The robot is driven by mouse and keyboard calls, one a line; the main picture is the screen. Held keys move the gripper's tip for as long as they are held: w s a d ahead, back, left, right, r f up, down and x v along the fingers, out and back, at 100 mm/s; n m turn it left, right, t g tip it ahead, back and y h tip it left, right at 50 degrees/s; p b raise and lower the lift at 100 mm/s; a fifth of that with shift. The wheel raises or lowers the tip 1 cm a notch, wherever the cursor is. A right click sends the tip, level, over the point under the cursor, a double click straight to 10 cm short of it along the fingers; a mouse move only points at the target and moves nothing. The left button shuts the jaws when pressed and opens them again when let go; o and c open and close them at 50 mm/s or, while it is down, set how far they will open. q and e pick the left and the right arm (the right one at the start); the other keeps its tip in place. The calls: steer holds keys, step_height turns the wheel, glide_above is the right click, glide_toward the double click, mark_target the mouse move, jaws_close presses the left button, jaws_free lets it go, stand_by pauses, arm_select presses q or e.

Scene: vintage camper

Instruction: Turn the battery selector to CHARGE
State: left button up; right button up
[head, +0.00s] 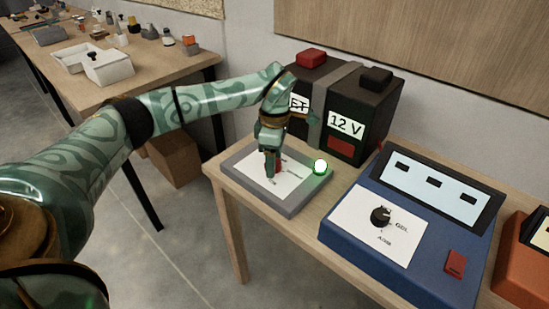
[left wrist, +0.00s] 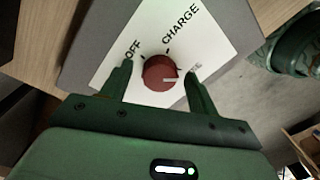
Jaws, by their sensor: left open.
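The battery selector is a grey box (head: 296,205) with a white label plate (head: 290,183) and a red round knob (left wrist: 159,71). In the left wrist view the plate (left wrist: 205,38) reads OFF and CHARGE, with a third label partly hidden by a finger. The knob's pale pointer line points right, towards that third label, not at CHARGE. My left gripper (head: 271,168) is above the plate, pointing down. In the left wrist view its open fingers (left wrist: 159,68) stand on either side of the knob; contact is unclear. My right gripper is not in view.
A green lamp (head: 320,167) glows on the box's right corner. A black 12 V battery (head: 350,95) stands behind it. A blue charger (head: 385,260) with a black dial stands to the right, an orange device (head: 525,265) beyond. Another workbench (head: 150,72) is at the back left.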

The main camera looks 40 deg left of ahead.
arm_select(q)
steer(key=c, duration=1)
steer(key=shift+o, duration=0.2)
steer(key=shift+r+n+p, duration=0.25)
steer(key=shift+n+p, duration=0.25)
steer(key=shift+p, duration=0.15)
steer(key=n+p, duration=0.5)
steer(key=p, duration=0.1)
steer(key=shift+a+r+n, duration=0.1)
steer(key=shift+n, duration=0.3)
steer(key=n+p, duration=0.3)
steer(key=shift+t, duration=0.3)
steer(key=shift+a+f+n+p, duration=0.1)
steer(key=shift+f+n+p, duration=0.1)
steer(key=shift+n+p, duration=1.45)
arm_select(e)
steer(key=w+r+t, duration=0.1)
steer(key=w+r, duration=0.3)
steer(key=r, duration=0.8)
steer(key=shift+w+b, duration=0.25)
steer(key=shift+b, duration=0.1)
arm_select(q)
steer(key=shift+n, duration=0.45)
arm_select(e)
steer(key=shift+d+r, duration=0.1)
arm_select(q)
steer(key=o, duration=1)
steer(key=shift+f, duration=0.1)
steer(key=shift+c, duration=0.2)
